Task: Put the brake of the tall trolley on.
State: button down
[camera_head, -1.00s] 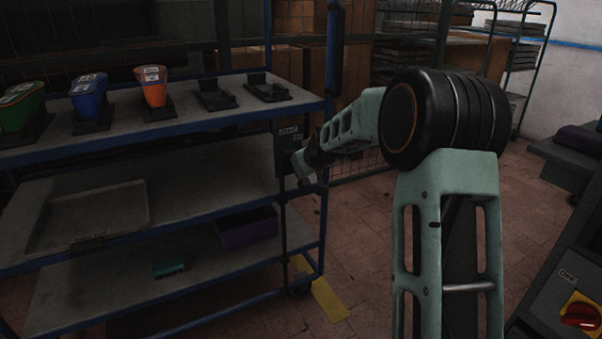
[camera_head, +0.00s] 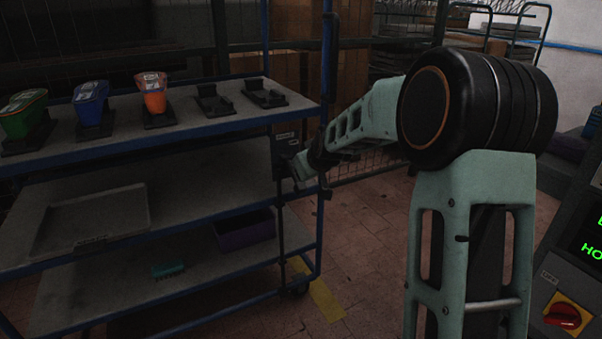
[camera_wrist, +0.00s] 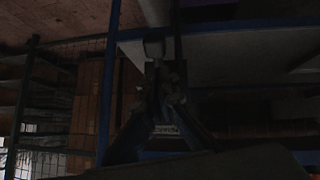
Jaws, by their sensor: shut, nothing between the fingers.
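The tall trolley (camera_head: 160,130) has blue posts and grey shelves and stands on the left in the head view. On its right end post is a dark box (camera_head: 285,150) with a small label, and a thin dark rod runs from it down toward the caster (camera_head: 300,288). My gripper (camera_head: 303,168) is shut and empty, close beside this box; I cannot tell whether it touches. The brake's position is too dark to read.
Coloured holders, including an orange one (camera_head: 152,92), stand on the top shelf. A grey tray (camera_head: 90,220) and a purple bin (camera_head: 245,230) are lower down. A console with a red knob (camera_head: 563,315) stands at right. The tiled floor between is clear.

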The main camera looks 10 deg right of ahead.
jog(key=s+r+p, duration=0.1)
jog(key=s+r, duration=0.1)
jog(key=s, duration=0.4)
jog(key=shift+d, duration=0.4)
